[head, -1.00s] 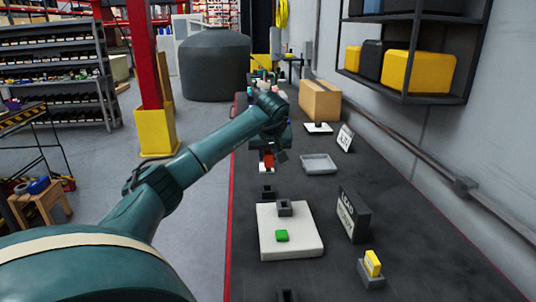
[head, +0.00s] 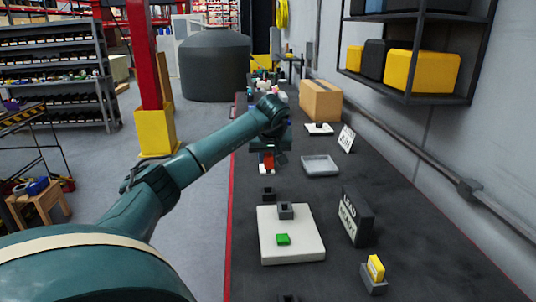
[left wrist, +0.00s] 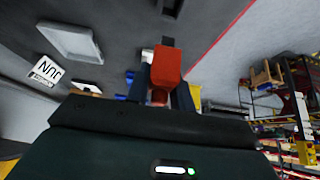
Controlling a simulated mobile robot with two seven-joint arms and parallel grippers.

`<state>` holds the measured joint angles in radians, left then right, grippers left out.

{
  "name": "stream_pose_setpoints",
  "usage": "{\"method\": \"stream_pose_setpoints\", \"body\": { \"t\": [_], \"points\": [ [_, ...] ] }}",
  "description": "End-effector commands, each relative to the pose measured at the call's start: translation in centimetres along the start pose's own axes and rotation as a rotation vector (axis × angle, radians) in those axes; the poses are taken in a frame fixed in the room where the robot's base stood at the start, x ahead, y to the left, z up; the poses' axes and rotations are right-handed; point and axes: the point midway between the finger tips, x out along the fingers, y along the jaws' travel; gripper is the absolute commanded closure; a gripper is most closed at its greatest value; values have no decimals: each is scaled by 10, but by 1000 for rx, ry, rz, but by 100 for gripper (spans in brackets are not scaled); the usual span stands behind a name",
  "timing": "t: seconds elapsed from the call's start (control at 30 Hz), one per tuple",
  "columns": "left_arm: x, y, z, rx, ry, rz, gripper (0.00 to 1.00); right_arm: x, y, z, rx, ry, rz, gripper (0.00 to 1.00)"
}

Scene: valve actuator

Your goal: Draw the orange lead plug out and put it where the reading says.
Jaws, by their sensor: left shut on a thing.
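My left gripper (head: 268,151) is shut on the orange lead plug (head: 268,161), over the left side of the dark bench. In the left wrist view the plug (left wrist: 167,66) stands between the fingers. A small white piece (head: 266,170) shows just below the plug; I cannot tell whether they touch. My right gripper is not in view.
A grey tray (head: 320,165), a white lettered card (head: 346,138) and a cardboard box (head: 320,100) stand farther along the bench. A yellow block (head: 375,267) sits in a grey holder at the near right. A wall shelf (head: 425,98) overhangs the right side.

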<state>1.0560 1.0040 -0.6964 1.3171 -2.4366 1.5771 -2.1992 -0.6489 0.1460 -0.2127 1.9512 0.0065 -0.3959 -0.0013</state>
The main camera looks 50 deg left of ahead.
Motion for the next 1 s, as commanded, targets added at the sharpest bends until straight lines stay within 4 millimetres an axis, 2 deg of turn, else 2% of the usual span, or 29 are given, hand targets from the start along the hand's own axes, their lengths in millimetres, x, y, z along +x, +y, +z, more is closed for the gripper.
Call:
{"method": "stream_pose_setpoints", "body": {
  "t": [0.43,1.0],
  "points": [
    [36,0,23,0,0,-1,100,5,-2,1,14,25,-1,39],
    [40,0,26,0,0,0,100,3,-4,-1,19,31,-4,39]
  ]
}}
